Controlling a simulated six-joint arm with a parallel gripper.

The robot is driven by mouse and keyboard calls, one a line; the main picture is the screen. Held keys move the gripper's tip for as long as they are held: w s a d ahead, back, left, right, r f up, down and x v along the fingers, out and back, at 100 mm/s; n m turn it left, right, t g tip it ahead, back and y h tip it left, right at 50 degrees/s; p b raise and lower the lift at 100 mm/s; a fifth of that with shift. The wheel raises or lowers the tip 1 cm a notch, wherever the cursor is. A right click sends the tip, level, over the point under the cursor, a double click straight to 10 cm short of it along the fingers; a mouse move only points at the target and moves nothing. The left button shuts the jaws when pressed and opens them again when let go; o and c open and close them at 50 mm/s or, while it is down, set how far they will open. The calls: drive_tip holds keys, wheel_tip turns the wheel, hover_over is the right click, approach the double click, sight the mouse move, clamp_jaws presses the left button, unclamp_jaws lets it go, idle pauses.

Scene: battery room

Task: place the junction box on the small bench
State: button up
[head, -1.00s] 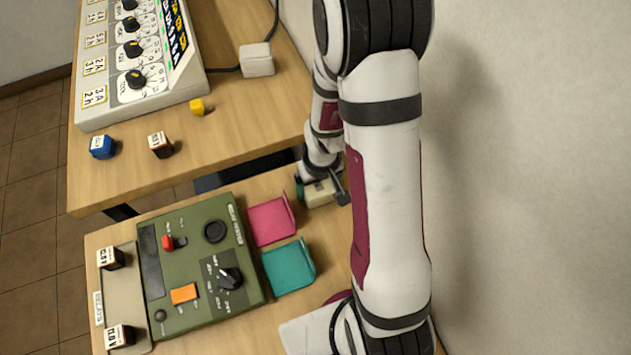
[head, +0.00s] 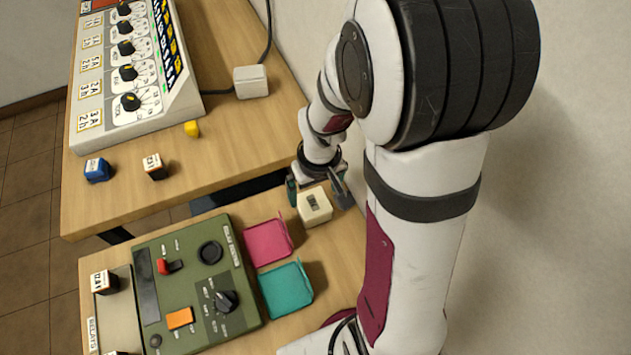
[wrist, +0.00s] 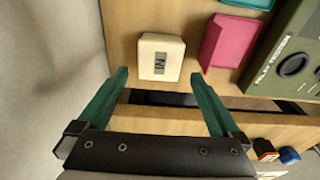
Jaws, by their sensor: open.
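The junction box, a cream block with a small grey label on top (head: 315,207), stands upright on the nearer bench (head: 338,240), which looks like the small bench. It sits by that bench's far edge, to the right of a pink tray. My gripper (head: 318,190) is open above and behind the box. In the wrist view the junction box (wrist: 161,57) lies just beyond the fingertips of my open gripper (wrist: 160,76), with clear space between it and each green finger.
The pink tray (head: 268,243), teal tray (head: 287,289) and green tester (head: 195,285) share the nearer bench. Across a narrow gap, the far bench (head: 225,150) bears a dial panel (head: 133,75), small blocks and a white cabled box (head: 251,81). A wall rises on the right.

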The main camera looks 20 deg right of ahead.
sight(316, 210)
drive_tip(key=s+a+r+m+y, duration=0.1)
drive_tip(key=s+a+r+m, duration=0.1)
drive_tip(key=s+a+r, duration=0.2)
drive_tip(key=s+a+r+m+g, duration=0.1)
drive_tip(key=s+a+r+m, duration=0.2)
drive_tip(key=s+r, duration=0.5)
drive_tip(key=s, duration=0.5)
drive_tip(key=shift+a+r+m+g+y, duration=0.3)
drive_tip(key=shift+a+r+y, duration=0.1)
